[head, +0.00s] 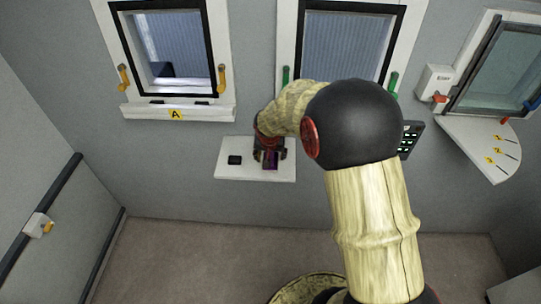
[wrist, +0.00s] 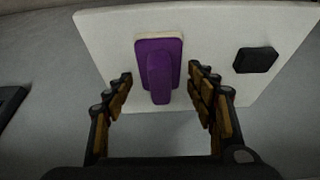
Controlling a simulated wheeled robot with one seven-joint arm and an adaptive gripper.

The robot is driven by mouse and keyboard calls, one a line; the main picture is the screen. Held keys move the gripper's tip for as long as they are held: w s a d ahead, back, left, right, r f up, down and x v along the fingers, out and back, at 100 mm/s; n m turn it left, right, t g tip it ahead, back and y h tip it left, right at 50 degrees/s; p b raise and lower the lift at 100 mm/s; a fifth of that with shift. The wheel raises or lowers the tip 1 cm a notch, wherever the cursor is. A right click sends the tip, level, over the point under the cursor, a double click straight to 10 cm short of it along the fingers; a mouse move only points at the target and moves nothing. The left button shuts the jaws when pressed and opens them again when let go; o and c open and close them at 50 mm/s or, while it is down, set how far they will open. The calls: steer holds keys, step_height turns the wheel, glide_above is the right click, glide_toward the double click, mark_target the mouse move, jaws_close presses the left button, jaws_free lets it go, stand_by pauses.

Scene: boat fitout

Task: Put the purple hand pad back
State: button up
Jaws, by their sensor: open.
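The purple hand pad (wrist: 159,70) lies on a white wall shelf (wrist: 110,38), its raised grip facing my gripper and a pale edge showing behind it. In the head view the pad (head: 271,160) is a small purple patch, mostly hidden by my gripper (head: 270,152). My gripper is open in the wrist view (wrist: 160,90), with one finger to each side of the pad's grip. I see a gap between the fingers and the pad. I cannot tell how far the fingertips are from the shelf.
A small black block (wrist: 256,60) lies on the shelf beside the pad. Windows with a sill marked A (head: 176,114) are above left. A green-lit panel (head: 410,139) is on the wall to the right, and a numbered corner shelf (head: 470,140) is farther right.

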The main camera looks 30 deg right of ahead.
steer(key=shift+r, duration=0.1)
steer(key=s+a+r+n+p, duration=0.1)
steer(key=s+a+r+p, duration=0.2)
steer(key=r, duration=0.5)
steer(key=s+a+r, duration=0.3)
steer(key=s+r, duration=0.1)
steer(key=r, duration=0.5)
steer(key=s+a+r+n+y, duration=0.1)
steer(key=s+a+r+n, duration=0.1)
steer(key=s, duration=0.5)
steer(key=s+a+r+n+t, duration=0.1)
steer(key=s+a+r+n, duration=0.1)
steer(key=s+a+r, duration=0.2)
steer(key=s+a+r+n+y, duration=0.1)
steer(key=s+a+r+n, duration=0.1)
steer(key=s, duration=0.7)
steer(key=shift+s+a+r+t+y, duration=0.15)
steer(key=shift+s+a+r+t, duration=0.1)
steer(key=shift+a, duration=0.4)
steer(key=shift+s+a+r+t+y, duration=0.15)
steer(key=shift+a+r, duration=0.1)
steer(key=shift+a, duration=0.35)
steer(key=shift+c, duration=0.8)
